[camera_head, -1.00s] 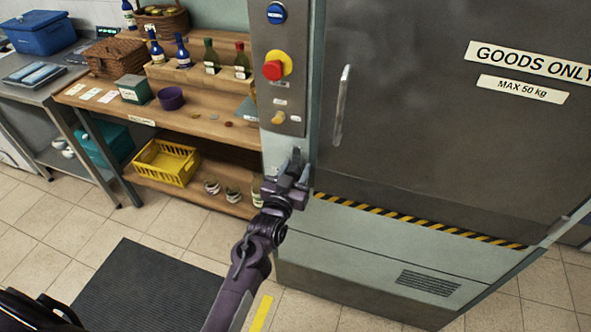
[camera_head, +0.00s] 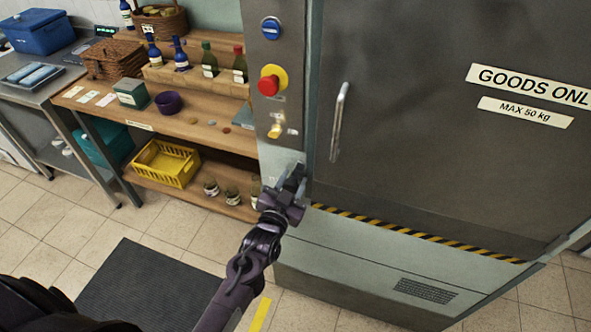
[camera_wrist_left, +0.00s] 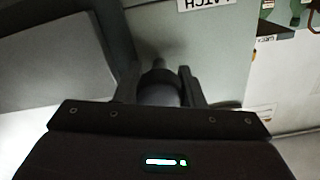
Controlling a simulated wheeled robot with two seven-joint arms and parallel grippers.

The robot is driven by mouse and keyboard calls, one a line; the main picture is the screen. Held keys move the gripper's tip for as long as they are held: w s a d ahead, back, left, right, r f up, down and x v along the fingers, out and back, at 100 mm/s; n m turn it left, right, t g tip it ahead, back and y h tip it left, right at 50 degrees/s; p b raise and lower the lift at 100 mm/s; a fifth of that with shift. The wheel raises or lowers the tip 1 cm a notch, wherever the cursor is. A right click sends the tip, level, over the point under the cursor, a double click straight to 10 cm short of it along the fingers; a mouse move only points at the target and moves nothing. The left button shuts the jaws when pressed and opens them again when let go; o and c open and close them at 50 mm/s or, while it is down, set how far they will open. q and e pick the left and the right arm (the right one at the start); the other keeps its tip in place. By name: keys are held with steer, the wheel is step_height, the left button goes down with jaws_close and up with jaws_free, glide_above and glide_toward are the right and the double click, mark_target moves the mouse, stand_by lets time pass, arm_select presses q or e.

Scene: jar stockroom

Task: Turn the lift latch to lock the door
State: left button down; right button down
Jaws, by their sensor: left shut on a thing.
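The lift door (camera_head: 430,130) is a large dark grey panel, closed, with a long pale handle (camera_head: 338,120) at its left side. My left gripper (camera_head: 294,174) is at the lower part of the control column, just left of the door edge. In the left wrist view, the fingers (camera_wrist_left: 160,88) are shut on the latch (camera_wrist_left: 160,84), a dark round piece against the pale panel. A cut-off, upside-down label (camera_wrist_left: 205,4) sits beyond it. In the head view my gripper hides the latch, so its turned position cannot be told. My right gripper is not in view.
A wooden shelf (camera_head: 200,128) with bottles, baskets and jars stands close on the left. A dark mat (camera_head: 150,290) lies on the tiled floor.

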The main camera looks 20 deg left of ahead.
arm_select(q)
steer(key=shift+m, duration=0.6)
steer(key=shift+m+p, duration=0.3)
steer(key=shift+m, duration=0.1)
steer(key=m+p, duration=0.1)
steer(key=m, duration=0.2)
steer(key=shift+m, duration=0.4)
steer(key=shift+r+m+p, duration=0.1)
steer(key=shift+m+p, duration=0.2)
steer(key=shift+m, duration=0.6)
steer(key=m+p, duration=0.1)
steer(key=m, duration=0.4)
steer(key=shift+m+p, duration=0.3)
steer(key=shift+p, duration=0.05)
steer(key=shift+m, duration=0.8)
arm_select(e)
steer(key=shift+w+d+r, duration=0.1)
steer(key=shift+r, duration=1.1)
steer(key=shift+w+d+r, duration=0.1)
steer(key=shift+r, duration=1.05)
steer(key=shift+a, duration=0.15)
arm_select(q)
steer(key=c, duration=0.9)
jaws_free()
